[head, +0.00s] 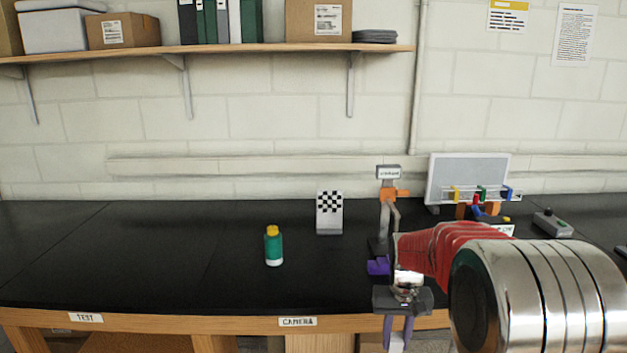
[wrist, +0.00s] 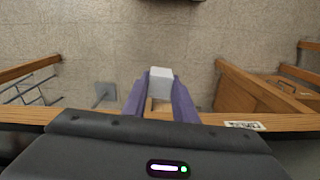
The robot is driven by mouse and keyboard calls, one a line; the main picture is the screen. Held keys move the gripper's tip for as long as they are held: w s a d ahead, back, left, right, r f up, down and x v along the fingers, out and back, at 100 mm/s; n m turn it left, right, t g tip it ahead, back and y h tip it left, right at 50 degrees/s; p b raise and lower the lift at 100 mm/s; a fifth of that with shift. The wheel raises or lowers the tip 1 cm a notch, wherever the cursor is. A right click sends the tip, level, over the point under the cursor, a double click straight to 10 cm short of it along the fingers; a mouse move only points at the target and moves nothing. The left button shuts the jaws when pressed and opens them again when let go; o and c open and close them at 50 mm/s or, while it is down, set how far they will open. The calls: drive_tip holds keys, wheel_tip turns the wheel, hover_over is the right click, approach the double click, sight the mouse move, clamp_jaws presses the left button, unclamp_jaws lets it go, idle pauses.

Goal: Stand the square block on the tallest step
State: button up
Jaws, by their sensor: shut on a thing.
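My gripper (head: 398,334) points down in front of the bench's front edge in the head view. Its two purple fingers are shut on a pale grey square block (head: 397,343), which shows at the bottom of the picture. In the wrist view the block (wrist: 160,82) sits between the fingertips of my gripper (wrist: 160,88), with floor behind it. I cannot make out any set of steps in either view. A purple piece (head: 378,267) shows beside my wrist, and I cannot tell what it belongs to.
The black bench top (head: 130,250) is largely clear at left. A green bottle (head: 273,247), a checkered board (head: 329,212), a stand with an orange clamp (head: 388,195) and a grey panel (head: 467,180) stand on it. A wooden edge (wrist: 290,118) crosses the wrist view.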

drive_tip(key=shift+n, duration=0.4)
drive_tip(key=a, duration=0.1)
drive_tip(key=a+f, duration=0.1)
drive_tip(key=a, duration=0.1)
drive_tip(key=a+f, duration=0.1)
drive_tip(key=shift+a, duration=0.2)
